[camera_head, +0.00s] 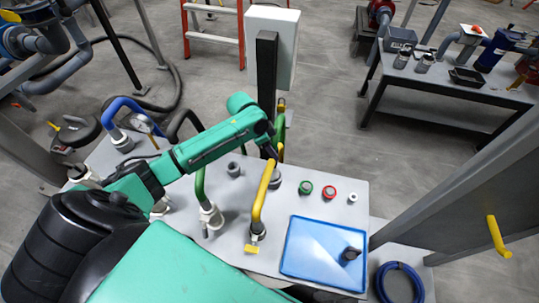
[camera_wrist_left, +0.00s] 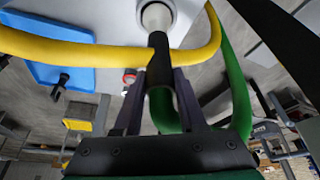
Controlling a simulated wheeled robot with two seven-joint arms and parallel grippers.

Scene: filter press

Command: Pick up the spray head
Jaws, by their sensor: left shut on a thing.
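My left gripper (camera_head: 272,152) reaches over the grey table, beside the upper end of the yellow hose. In the left wrist view its two dark fingers (camera_wrist_left: 158,108) are closed on a black cylindrical part, which I take to be the spray head (camera_wrist_left: 158,68). A pale round fitting (camera_wrist_left: 156,17) shows at its far end. In the head view the gripper and arm hide most of this part. I cannot tell whether it is clear of the table. My right gripper is not in view.
The yellow hose (camera_head: 259,197) and green hose (camera_head: 200,187) stand close by on the table (camera_head: 225,235). A blue tray (camera_head: 300,262) holds a small dark part (camera_head: 350,254). Green (camera_head: 305,188) and red (camera_head: 330,189) rings lie behind it. A dark post (camera_head: 267,85) rises behind the gripper.

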